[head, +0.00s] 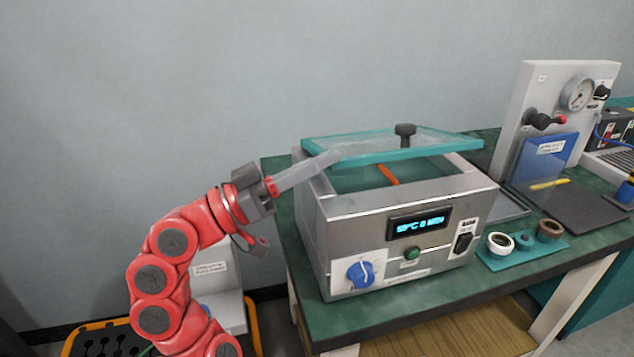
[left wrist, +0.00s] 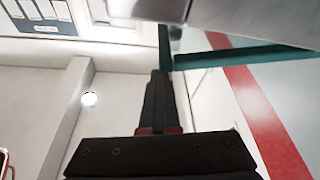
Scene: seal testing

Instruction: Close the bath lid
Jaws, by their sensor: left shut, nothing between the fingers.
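The water bath (head: 350,225) is a steel box with a lit display, standing on the green bench. Its lid (head: 440,145) is a clear panel with a teal rim and a black knob (head: 405,130). The lid is tilted, with its near edge raised above the bath's opening. My left gripper (head: 334,158) is shut and empty, its fingertips at the lid's left front corner; I cannot tell whether they touch it. In the left wrist view, the shut fingers (left wrist: 158,95) point at the teal lid rim (left wrist: 245,55). My right gripper is not in view.
An orange object (head: 387,174) shows inside the bath. Right of it are a teal mat with rings (head: 523,243), a dark tray (head: 580,205) and a gauge panel (head: 560,100). A plain wall stands behind; the space left of the bath is open.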

